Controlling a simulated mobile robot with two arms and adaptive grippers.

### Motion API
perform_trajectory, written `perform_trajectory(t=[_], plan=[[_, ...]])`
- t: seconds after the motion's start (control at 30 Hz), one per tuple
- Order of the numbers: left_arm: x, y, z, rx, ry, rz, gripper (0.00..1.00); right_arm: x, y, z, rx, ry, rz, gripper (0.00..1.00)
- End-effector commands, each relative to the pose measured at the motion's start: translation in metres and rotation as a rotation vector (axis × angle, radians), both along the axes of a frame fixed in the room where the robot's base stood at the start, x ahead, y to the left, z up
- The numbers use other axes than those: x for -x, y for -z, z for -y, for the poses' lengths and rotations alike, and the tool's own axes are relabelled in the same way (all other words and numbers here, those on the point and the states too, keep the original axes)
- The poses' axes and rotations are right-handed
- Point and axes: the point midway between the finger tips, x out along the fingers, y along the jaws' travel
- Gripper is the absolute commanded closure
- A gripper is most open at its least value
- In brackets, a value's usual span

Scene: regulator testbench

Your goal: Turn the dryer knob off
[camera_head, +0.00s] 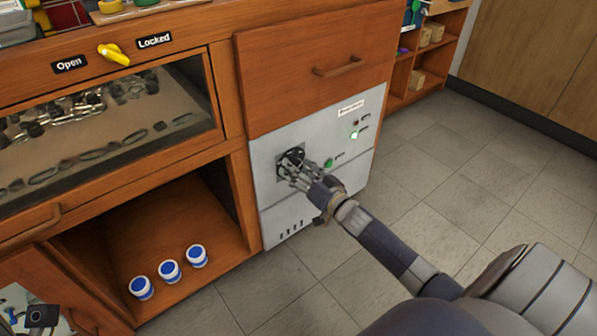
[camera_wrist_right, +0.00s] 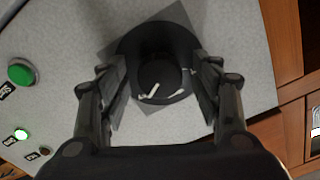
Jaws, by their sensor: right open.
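The dryer knob (camera_wrist_right: 160,76) is a round black dial with a white pointer mark on a dark square plate. It sits on the grey-white dryer panel (camera_head: 275,219). In the head view the knob (camera_head: 291,159) is partly hidden by my right gripper (camera_head: 297,172), which is right in front of it. In the right wrist view my right gripper (camera_wrist_right: 162,90) is open, with one finger on each side of the knob. Small gaps seem to show between fingers and knob; contact is hard to tell. My left gripper is not in view.
A green button (camera_head: 329,163) and a lit green light (camera_head: 354,135) are on the panel. A wooden drawer (camera_head: 290,75) is above it. An open shelf at left holds white-and-blue jars (camera_head: 169,271). A yellow latch (camera_head: 113,54) is above the glass front. Tiled floor (camera_head: 440,140) is clear at right.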

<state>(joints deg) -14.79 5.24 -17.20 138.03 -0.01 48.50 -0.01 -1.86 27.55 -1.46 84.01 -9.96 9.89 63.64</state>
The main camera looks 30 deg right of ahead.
Motion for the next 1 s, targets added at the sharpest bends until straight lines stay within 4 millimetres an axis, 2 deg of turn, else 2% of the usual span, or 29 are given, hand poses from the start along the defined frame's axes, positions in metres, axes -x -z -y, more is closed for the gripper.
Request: perform_trajectory(t=[0.27,0.47,0.77,1.0], plan=[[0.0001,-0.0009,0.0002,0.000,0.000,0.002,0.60,-0.0014,-0.0002,0.0001,0.001,0.001,0.000,0.41],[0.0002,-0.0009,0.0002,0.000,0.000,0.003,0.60,-0.0012,-0.0002,0.0002,0.001,0.001,0.000,0.84],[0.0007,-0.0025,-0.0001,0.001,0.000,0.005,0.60,-0.0012,-0.0006,0.0001,0.013,0.001,0.001,0.85],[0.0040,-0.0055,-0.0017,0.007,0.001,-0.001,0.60,-0.0012,-0.0021,0.0003,0.107,0.002,0.008,0.85]])
